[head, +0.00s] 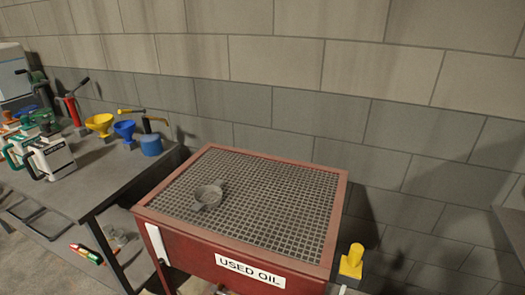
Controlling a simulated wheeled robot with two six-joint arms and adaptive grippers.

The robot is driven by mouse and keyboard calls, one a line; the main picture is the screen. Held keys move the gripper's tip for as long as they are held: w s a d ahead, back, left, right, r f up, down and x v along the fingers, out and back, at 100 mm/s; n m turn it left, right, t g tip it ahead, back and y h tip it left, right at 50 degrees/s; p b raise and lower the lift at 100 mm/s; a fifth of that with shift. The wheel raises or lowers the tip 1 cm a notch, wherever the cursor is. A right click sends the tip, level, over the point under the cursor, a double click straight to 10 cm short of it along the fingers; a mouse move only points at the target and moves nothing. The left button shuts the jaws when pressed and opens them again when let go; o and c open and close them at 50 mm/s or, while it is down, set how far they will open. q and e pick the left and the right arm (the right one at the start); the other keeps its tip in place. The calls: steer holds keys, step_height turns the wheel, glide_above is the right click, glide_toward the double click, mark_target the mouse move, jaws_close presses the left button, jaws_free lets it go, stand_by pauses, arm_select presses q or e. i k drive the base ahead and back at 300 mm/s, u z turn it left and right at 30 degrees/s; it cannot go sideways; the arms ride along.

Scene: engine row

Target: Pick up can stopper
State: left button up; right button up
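I cannot tell for certain which thing is the can stopper. A grey round piece with two side lugs (208,194) lies on the grate of the red used-oil bin (250,255). A yellow piece with an upright round knob on a squarer base (351,262) shows just right of the bin's front corner. What it rests on is mostly hidden below the picture. Neither of my grippers is in view.
A dark table (85,185) at the left holds white cans (52,157), a yellow funnel (99,123), a blue funnel (125,129) and a blue oiler (151,144). A block wall (300,110) stands behind. Most of the grate is clear.

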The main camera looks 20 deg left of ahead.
mark_target(47, 125)
steer(key=u, duration=3.3)
steer(key=i, duration=2.95)
steer(key=z, duration=3.5)
